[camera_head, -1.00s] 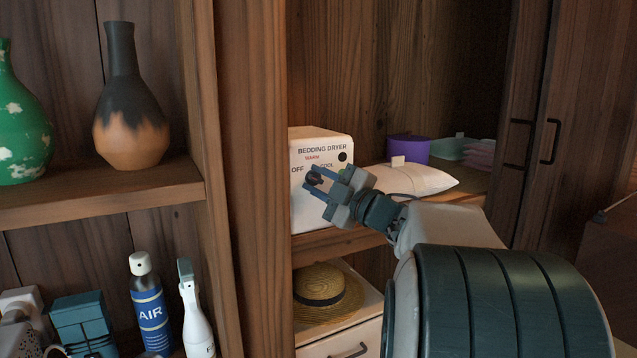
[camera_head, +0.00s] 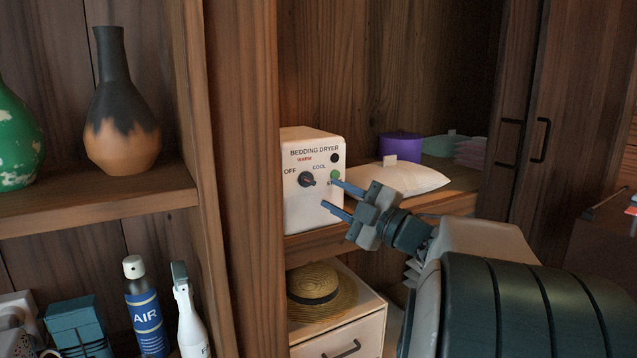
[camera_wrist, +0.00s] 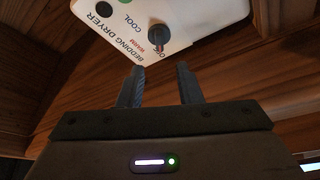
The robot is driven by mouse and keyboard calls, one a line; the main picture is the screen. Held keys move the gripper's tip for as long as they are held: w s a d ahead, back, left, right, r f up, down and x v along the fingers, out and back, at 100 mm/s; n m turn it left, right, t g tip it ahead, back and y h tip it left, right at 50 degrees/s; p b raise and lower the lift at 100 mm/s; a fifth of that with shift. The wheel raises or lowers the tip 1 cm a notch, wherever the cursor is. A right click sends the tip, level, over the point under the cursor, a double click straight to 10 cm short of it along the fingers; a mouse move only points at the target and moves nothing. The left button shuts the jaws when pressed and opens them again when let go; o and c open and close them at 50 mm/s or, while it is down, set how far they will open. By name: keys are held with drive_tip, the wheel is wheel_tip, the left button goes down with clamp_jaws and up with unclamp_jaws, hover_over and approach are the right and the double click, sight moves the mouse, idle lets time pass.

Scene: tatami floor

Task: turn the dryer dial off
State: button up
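The bedding dryer (camera_head: 316,205) is a white box on the cabinet shelf, also seen upside down in the wrist view (camera_wrist: 205,14). Its dark round dial (camera_head: 306,179) is in full view, with OFF printed to its left, WARM above and COOL at upper right. I cannot tell surely which label the dial points to. The dial also shows in the wrist view (camera_wrist: 158,36). My gripper (camera_head: 330,194) is open and empty, to the lower right of the dial and apart from it. Its two fingers (camera_wrist: 160,72) point toward the dryer.
A white cushion-like bag (camera_head: 415,181) and a purple container (camera_head: 400,147) stand right of the dryer. A straw hat (camera_head: 330,300) lies below on a white drawer unit. A wooden post (camera_head: 245,200) stands left of the dryer, beside shelves with a dark vase (camera_head: 122,120).

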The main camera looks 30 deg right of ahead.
drive_tip(key=v, duration=0.6)
drive_tip(key=shift+s+p, duration=0.35)
drive_tip(key=shift+p, duration=0.05)
drive_tip(key=shift+d, duration=0.1)
drive_tip(key=w+r+m+g+h+p, duration=0.1)
drive_tip(key=w+r+m+h+p, duration=0.5)
drive_tip(key=r+m+h+p, duration=0.55)
drive_tip(key=s+a+m+g+y+p, duration=0.4)
drive_tip(key=s+a+g+p, duration=1.1)
drive_tip(key=p, duration=0.8)
drive_tip(key=s+a+m, duration=0.1)
drive_tip(key=s+a, duration=0.2)
drive_tip(key=a, duration=0.2)
drive_tip(key=shift+m, duration=0.35)
drive_tip(key=shift+f, duration=0.1)
